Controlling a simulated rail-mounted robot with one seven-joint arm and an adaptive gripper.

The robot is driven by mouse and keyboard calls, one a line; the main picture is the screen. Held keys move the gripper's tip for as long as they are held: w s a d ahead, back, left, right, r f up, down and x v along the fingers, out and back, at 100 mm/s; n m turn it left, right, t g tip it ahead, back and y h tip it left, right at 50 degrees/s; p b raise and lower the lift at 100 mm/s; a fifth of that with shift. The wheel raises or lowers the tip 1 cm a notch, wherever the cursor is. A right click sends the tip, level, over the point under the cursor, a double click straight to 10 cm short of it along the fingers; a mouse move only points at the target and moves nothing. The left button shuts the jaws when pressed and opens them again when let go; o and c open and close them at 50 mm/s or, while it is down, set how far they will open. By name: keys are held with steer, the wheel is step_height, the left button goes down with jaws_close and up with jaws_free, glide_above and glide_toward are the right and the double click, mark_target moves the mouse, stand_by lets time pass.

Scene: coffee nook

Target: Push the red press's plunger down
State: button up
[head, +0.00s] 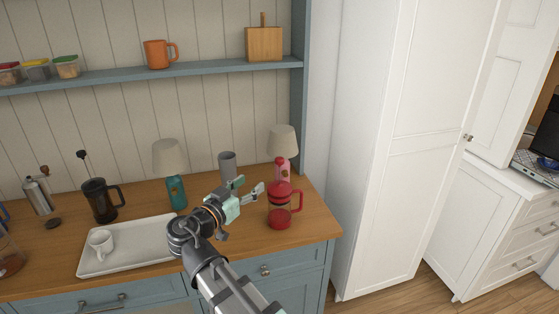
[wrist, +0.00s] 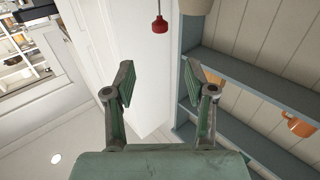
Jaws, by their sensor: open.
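The red press (head: 281,212) stands upright on the wooden counter near its right end, its handle to the right. Its red plunger knob (head: 279,161) is up, well above the lid, in front of a pink lamp base. In the wrist view the knob (wrist: 160,27) hangs on a thin rod from the top edge, as that picture is turned over; the press body is out of that view. My gripper (head: 250,186) is open and empty, just left of the press and apart from it. In the wrist view its fingers (wrist: 160,82) are spread, with the knob beyond them.
A teal lamp (head: 176,190), a grey cup (head: 227,162) and a pink lamp (head: 282,141) stand behind my arm. A white tray (head: 140,262) with a white mug (head: 101,243) and a black press (head: 101,202) are left. The shelf (head: 210,70) is above; a tall white cabinet (head: 375,150) is right.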

mark_target(277, 162)
steer(key=p+x, duration=0.4)
steer(key=x, duration=1)
steer(key=shift+a+r, duration=0.1)
steer(key=shift+r, duration=0.05)
steer(key=shift+p+x, duration=0.35)
steer(key=shift+x, duration=0.5)
jaws_close()
